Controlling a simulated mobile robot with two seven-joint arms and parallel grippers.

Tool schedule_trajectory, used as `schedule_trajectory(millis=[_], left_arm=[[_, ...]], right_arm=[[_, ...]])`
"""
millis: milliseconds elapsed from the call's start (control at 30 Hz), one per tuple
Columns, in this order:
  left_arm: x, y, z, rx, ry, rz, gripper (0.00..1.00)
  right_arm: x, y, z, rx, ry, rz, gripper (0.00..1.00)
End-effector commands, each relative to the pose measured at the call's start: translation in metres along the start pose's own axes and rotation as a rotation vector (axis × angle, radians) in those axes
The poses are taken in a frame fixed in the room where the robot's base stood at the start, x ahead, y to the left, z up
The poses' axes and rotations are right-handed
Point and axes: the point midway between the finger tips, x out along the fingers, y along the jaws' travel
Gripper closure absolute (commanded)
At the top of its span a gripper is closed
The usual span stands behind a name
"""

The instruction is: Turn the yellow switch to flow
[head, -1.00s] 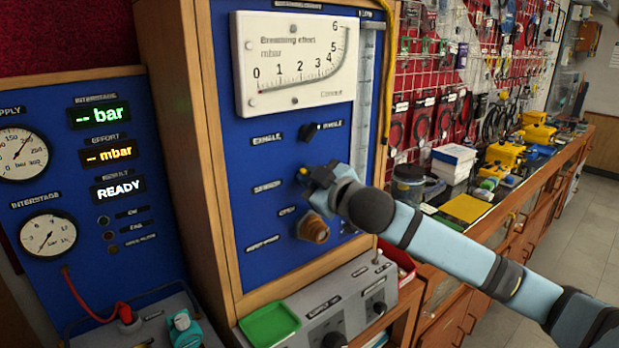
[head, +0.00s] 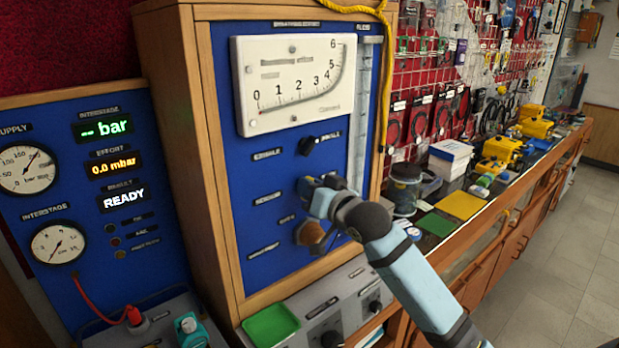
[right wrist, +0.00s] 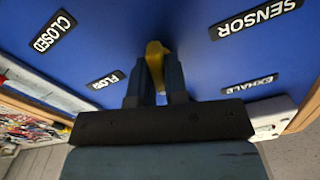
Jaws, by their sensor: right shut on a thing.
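The yellow switch (right wrist: 155,55) is on the blue panel, between the two dark fingers of my right gripper (right wrist: 154,72) in the right wrist view. The fingers are shut on it from both sides. The FLOW label (right wrist: 104,80) and CLOSED label (right wrist: 52,32) are on the left there, and the SENSOR label (right wrist: 258,17) is at the upper right. In the head view my right gripper (head: 308,187) is against the panel and hides the switch. My left gripper is not in view.
A brown round fitting (head: 311,236) sticks out just below the gripper. A black knob (head: 307,145) is above it, under the white gauge (head: 293,84). A green tray (head: 271,325) lies below the panel. A yellow hose (head: 385,80) hangs at its right edge.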

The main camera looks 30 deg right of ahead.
Motion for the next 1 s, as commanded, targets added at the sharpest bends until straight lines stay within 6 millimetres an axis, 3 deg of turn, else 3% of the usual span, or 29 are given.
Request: schedule_trajectory(millis=[100,500,1000], left_arm=[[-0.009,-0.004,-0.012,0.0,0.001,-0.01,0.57],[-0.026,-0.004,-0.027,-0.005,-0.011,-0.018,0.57],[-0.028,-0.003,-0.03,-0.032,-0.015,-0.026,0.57]], right_arm=[[0.0,-0.001,-0.004,0.112,-0.001,0.001,1.0],[0.0,0.001,-0.002,0.382,-0.001,0.001,1.0],[0.0,0.002,0.0,0.477,0.002,0.0,1.0]])
